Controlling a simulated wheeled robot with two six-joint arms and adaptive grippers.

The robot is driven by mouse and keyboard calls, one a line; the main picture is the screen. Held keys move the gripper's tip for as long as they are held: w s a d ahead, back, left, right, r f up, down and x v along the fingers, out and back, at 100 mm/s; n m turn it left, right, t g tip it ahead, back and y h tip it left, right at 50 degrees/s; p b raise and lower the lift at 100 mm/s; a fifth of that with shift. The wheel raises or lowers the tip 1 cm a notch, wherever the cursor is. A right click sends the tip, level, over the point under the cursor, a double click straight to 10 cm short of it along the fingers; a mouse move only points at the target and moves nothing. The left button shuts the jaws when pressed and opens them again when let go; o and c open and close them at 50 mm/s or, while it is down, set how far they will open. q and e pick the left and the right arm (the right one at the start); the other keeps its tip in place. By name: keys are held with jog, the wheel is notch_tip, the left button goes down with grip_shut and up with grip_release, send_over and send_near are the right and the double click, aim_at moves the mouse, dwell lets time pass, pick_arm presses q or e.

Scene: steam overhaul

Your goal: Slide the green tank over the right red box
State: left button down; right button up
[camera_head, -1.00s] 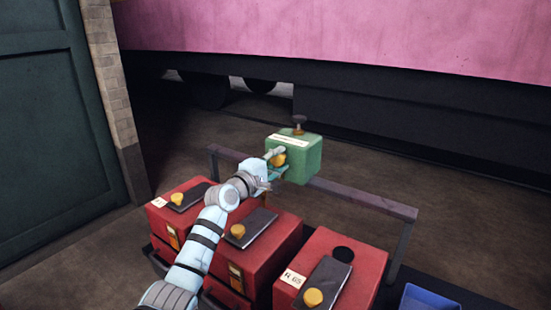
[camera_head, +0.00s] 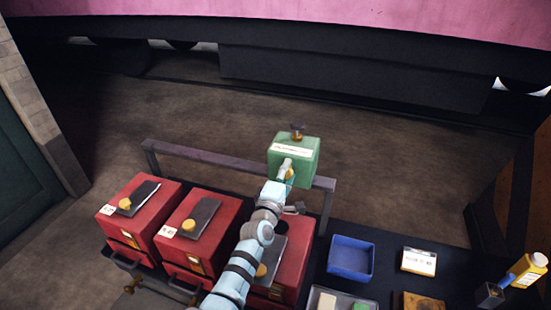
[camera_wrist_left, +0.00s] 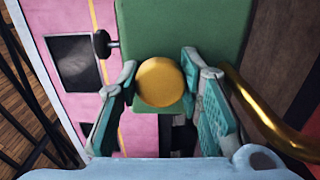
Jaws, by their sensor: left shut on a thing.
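The green tank (camera_head: 293,160), with a pale label and a dark-topped valve, hangs in the air above the back rail, behind the right red box in the head view. My left gripper (camera_head: 288,174) is shut on the tank's brass knob. In the left wrist view, the fingers (camera_wrist_left: 160,95) flank the round knob (camera_wrist_left: 160,82) against the green tank (camera_wrist_left: 208,30). The right red box (camera_head: 300,250) stands on the bench, apart from the tank; my left arm hides part of its top and dark plate. My right gripper is not in view.
The middle red box (camera_head: 221,233) and left red box (camera_head: 159,205) stand to the left. A grey rail (camera_head: 200,156) runs behind the boxes. To the right are a blue tray (camera_head: 351,275), a labelled card (camera_head: 418,263) and a yellow bottle (camera_head: 526,269).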

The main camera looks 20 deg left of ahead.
pick_arm(q)
jog(key=shift+d, duration=0.35)
jog(key=shift+f, duration=0.15)
jog(key=shift+s, duration=0.1)
jog(key=c, duration=1.3)
grip_release()
jog(key=shift+d, duration=0.15)
jog(key=shift+o, duration=1)
jog(key=shift+d, duration=0.15)
jog(key=shift+a, duration=0.25)
